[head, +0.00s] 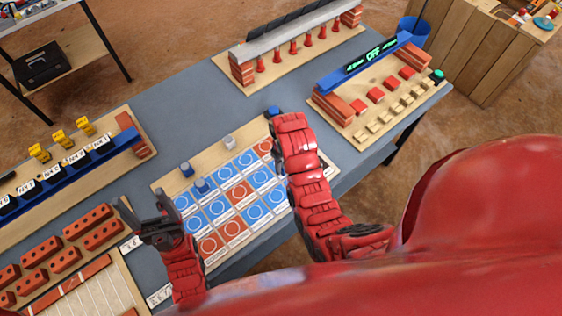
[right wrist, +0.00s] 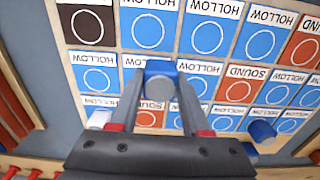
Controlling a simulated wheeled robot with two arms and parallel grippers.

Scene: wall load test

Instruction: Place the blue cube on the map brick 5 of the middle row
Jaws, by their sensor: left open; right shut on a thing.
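My left gripper (head: 156,214) is open and empty by the map's left edge.
Blue pieces (head: 187,169) and a white piece (head: 230,142) stand along the map's far side. A rack of red bricks (head: 65,260) lies left. A board with a lit OFF sign (head: 374,54) and a brick-pillared stand (head: 290,50) are behind. Grey table (head: 160,110) between is clear.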

